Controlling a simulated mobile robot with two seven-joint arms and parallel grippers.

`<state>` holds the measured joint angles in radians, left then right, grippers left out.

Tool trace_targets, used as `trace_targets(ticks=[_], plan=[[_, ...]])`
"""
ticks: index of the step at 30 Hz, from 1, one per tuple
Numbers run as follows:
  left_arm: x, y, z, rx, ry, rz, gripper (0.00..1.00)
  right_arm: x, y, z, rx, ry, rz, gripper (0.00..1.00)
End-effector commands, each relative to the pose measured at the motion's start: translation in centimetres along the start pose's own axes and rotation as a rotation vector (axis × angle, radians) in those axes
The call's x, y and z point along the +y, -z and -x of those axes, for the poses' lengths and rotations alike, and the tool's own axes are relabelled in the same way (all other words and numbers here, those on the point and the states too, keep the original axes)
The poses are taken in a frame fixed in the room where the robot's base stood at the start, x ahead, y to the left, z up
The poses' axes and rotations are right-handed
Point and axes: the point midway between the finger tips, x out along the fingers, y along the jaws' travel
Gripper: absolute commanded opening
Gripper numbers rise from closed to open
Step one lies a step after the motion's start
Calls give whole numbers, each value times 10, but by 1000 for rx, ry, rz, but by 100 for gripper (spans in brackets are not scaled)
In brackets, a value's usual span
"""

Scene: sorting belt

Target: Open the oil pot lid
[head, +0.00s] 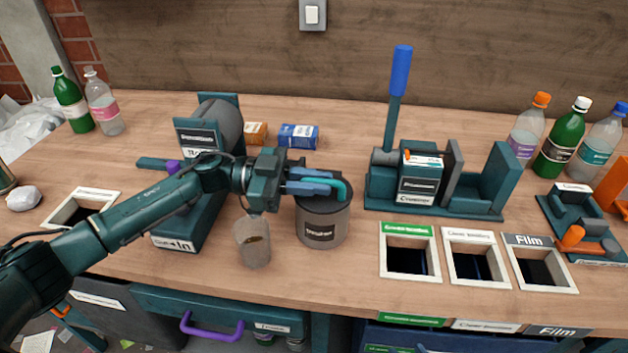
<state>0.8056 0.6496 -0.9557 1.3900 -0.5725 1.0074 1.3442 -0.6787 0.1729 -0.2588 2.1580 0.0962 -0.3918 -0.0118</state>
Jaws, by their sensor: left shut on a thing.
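The oil pot (322,230) is a dark grey cylinder with a black label, standing upright near the front middle of the table. A teal curved handle (343,188) shows at its top. My left gripper (318,186) reaches in from the left with its blue fingers over the pot's top, shut on this handle. The fingers and gripper body hide much of the top, so I cannot tell whether the lid sits flat or is raised. My right gripper is not in view.
A translucent cup (253,243) stands just left of the pot, below my gripper. A teal machine with a grey drum (222,122) is behind my arm. A lever press (418,185) stands to the right. Framed openings (410,277) lie at the front right; bottles (562,143) stand beyond.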

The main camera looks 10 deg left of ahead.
Motion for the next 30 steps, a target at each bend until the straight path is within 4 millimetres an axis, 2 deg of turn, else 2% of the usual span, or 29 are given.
trace_targets(ticks=[8, 17, 23, 30], plan=[[-5, 8, 1, -3, 2, 43, 0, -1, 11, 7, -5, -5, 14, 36], [-18, 24, 1, -3, 4, 233, 0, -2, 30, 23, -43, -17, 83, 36], [-29, 28, 1, -2, 4, 375, 0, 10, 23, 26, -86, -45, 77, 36], [-39, 31, 1, 0, 5, 366, 0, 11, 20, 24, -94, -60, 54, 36]])
